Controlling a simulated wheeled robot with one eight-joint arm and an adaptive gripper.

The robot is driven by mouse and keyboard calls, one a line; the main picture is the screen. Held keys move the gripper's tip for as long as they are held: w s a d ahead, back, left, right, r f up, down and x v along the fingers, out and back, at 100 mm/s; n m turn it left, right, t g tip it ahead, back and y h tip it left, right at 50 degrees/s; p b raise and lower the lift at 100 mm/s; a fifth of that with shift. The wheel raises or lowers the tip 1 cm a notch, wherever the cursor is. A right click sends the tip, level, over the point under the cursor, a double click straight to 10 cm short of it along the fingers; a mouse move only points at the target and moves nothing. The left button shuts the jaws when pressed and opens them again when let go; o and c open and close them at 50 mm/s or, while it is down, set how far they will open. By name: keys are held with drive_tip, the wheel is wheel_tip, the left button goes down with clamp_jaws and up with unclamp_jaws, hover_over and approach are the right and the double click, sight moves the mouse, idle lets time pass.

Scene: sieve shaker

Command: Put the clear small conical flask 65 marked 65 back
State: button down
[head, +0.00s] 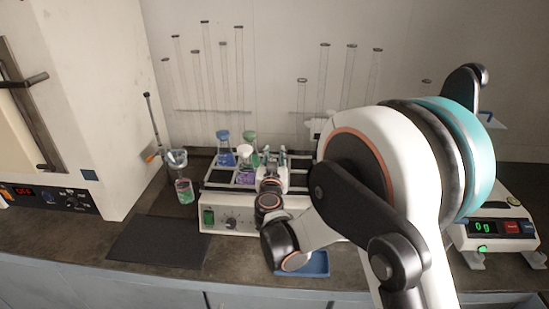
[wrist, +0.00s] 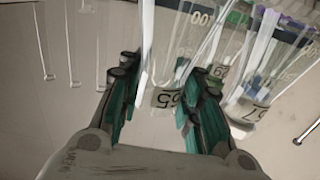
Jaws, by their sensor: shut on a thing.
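My gripper (head: 270,162) is over the shaker platform in the head view. The flask is hard to make out in the head view, where the gripper and arm cover that spot. The sieve shaker (head: 213,219) is a white box with a dark gridded top. I cannot tell whether the flask touches the platform.
A blue flask (head: 224,150), a green flask (head: 249,141) and a purple-topped flask (head: 245,165) stand close by on the shaker. A dark mat (head: 158,242) lies clear at front left.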

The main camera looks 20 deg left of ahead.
drive_tip(key=c, duration=1.6)
unclamp_jaws()
drive_tip(key=shift+f, duration=0.15)
drive_tip(key=o, duration=0.5)
drive_tip(key=shift+r, duration=0.2)
drive_tip(key=p+v, duration=0.2)
drive_tip(key=v, duration=1)
